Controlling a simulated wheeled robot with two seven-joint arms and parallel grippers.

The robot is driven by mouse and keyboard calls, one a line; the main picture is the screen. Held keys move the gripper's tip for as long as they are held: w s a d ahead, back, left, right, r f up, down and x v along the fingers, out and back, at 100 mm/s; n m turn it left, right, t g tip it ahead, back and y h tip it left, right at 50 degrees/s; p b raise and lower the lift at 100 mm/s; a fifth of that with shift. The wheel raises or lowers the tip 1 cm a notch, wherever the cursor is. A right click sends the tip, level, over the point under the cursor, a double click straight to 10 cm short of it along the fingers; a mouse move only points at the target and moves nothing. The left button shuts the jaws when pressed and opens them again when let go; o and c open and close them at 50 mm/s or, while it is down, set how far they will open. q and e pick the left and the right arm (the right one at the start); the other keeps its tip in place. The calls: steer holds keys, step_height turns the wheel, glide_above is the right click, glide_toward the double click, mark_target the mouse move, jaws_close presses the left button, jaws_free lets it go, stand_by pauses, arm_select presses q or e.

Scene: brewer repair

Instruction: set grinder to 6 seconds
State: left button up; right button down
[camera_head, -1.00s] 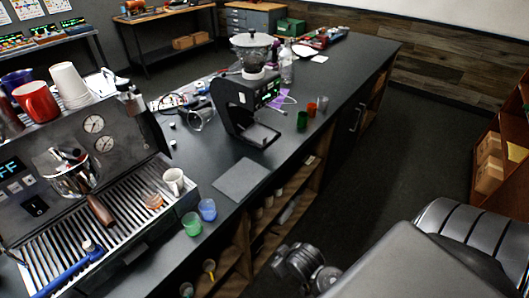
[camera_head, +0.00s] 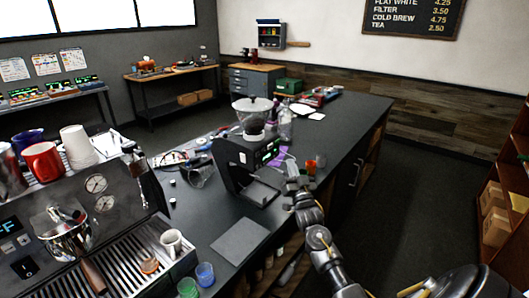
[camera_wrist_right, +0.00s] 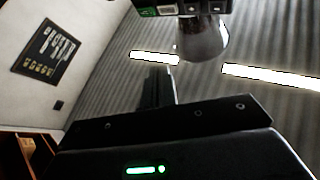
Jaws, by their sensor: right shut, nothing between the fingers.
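The black grinder (camera_head: 233,160) stands upright on the dark counter with a clear hopper (camera_head: 252,112) on top. Its lit green display (camera_head: 267,152) faces right, too small to read. My right gripper (camera_head: 295,182) is shut and empty, to the right of the grinder and lower than its display, apart from it. In the right wrist view its dark finger (camera_wrist_right: 156,88) points up. Part of the grinder (camera_wrist_right: 170,8) shows at that view's top edge, with the hopper (camera_wrist_right: 203,40) below it. My left gripper is out of view.
An espresso machine (camera_head: 120,220) with cups on top fills the left. A dark mat (camera_head: 240,240), green cup (camera_head: 188,287) and blue cup (camera_head: 205,274) are on the near counter. The far counter has clear patches.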

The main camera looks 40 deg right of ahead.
steer(key=shift+d+r+h, duration=0.15)
steer(key=shift+r+h, duration=0.15)
steer(key=shift+r, duration=0.05)
steer(key=b, duration=0.5)
glide_toward(264, 150)
steer(key=w+d+r, duration=0.3)
steer(key=w, duration=0.1)
steer(key=shift+d+r, duration=0.3)
steer(key=shift+d, duration=0.1)
steer(key=shift+w, duration=0.15)
stand_by(1.3)
steer(key=shift+w+a, duration=0.1)
steer(key=shift+w, duration=0.15)
